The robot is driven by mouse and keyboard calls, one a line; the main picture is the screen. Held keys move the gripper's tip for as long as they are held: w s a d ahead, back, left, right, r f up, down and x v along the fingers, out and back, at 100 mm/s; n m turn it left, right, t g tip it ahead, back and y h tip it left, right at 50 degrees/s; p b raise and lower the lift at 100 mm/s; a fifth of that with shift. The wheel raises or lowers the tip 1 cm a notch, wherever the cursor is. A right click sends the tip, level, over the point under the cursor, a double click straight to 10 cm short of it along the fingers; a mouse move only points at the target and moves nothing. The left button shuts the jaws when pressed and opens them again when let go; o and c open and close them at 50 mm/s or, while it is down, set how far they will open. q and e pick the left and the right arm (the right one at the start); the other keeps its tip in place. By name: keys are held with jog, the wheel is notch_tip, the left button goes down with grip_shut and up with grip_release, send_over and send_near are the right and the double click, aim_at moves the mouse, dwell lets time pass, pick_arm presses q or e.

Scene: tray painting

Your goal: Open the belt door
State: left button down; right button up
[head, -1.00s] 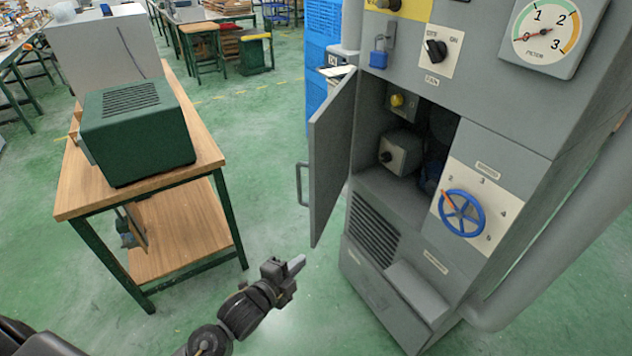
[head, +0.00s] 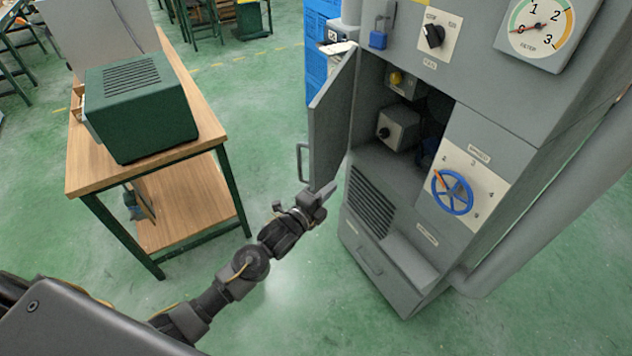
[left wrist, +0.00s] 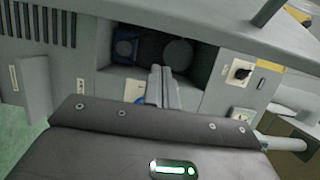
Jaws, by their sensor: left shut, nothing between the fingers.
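The belt door (head: 331,123) is a grey hinged panel on the grey machine cabinet. It stands swung open to the left, with its bar handle (head: 302,163) on the left side. The compartment (head: 385,170) behind it shows a grey box with a black knob and a yellow button. My left gripper (head: 325,192) is shut and empty, at the door's lower edge in the head view; I cannot tell whether it touches. In the left wrist view my shut fingers (left wrist: 161,88) point toward the open compartment (left wrist: 140,50). My right gripper is not in view.
Right of the compartment are a blue handwheel (head: 453,192), a rotary switch (head: 433,36) and a gauge (head: 537,25). A blue padlock (head: 378,40) hangs above. A wooden table (head: 190,150) with a green box (head: 139,108) stands left. Green floor lies between.

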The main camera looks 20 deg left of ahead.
aim_at(315, 186)
pick_arm(q)
jog(key=a+p, duration=0.1)
jog(key=a, duration=0.3)
jog(key=shift+w+p, duration=0.2)
jog(key=shift+p, duration=0.15)
jog(key=shift+d, duration=0.1)
